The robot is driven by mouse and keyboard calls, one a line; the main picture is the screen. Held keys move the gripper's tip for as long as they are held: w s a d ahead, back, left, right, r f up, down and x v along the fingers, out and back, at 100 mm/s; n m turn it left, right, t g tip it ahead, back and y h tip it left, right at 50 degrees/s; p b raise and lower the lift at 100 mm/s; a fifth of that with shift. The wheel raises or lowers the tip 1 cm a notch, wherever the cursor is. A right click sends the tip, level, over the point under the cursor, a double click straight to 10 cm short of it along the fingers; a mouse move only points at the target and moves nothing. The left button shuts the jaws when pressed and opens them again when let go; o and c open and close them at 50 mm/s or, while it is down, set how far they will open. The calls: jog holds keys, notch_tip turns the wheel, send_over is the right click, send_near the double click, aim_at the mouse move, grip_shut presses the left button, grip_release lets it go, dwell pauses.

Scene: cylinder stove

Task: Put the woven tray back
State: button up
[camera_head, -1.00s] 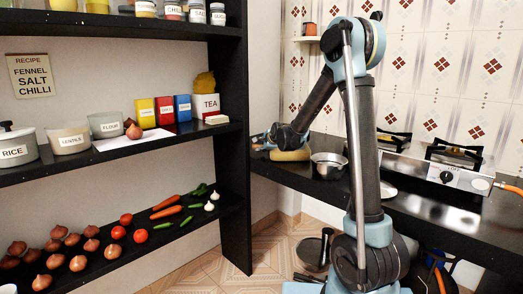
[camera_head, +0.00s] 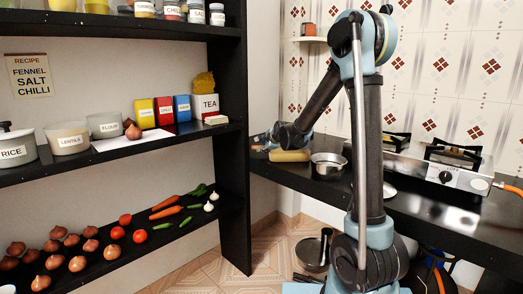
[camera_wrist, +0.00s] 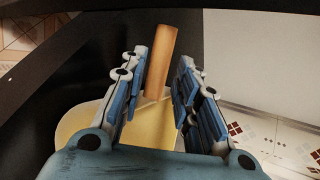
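No thing I can clearly tell as a woven tray shows. A pale tan, flat thing (camera_head: 290,156) lies on the black counter near the shelf post, and I cannot make out any weave. In the wrist view a pale yellow, round-edged surface (camera_wrist: 75,124) lies beneath my gripper (camera_wrist: 162,66). A brown wooden cylinder (camera_wrist: 162,50) shows in the gap between the fingers and beyond them. The fingers are apart, and no grip on the cylinder shows.
A steel pot (camera_head: 329,164) stands right of the tan thing. A stove (camera_head: 445,172) is farther right. The black shelf (camera_head: 130,147) on the left holds jars, boxes and vegetables. Pans (camera_head: 311,254) are on the floor below the counter.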

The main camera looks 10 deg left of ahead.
jog(key=v, duration=0.8)
jog(key=shift+s+d+r, duration=0.15)
jog(key=shift+s+r, duration=0.05)
jog(key=shift+s, duration=0.1)
jog(key=s+d+n, duration=0.1)
jog(key=s+d, duration=0.2)
jog(key=s+d+n+g+h, duration=0.1)
jog(key=s+d, duration=0.2)
jog(key=s+d+f+n, duration=0.1)
jog(key=s+d, duration=0.2)
jog(key=shift+s+d+f+n+g+h, duration=0.1)
jog(key=shift+d+n+g+h, duration=0.2)
jog(key=shift+n+g+h, duration=0.1)
jog(key=s+d+f+n+g+h, duration=0.1)
jog(key=s+d+f+n+g, duration=0.1)
jog(key=s+d, duration=0.4)
jog(key=s+d+f+n+g+h, duration=0.1)
jog(key=s+d+f+n, duration=0.4)
jog(key=s, duration=1.1)
jog(key=s+d+f+n+g+h, duration=0.2)
jog(key=s+d+f, duration=0.4)
jog(key=s, duration=0.6)
jog(key=shift+d+f+n+g, duration=0.2)
jog(key=shift+d+n+g, duration=0.4)
jog(key=shift+d+n, duration=0.45)
jog(key=shift+a, duration=0.2)
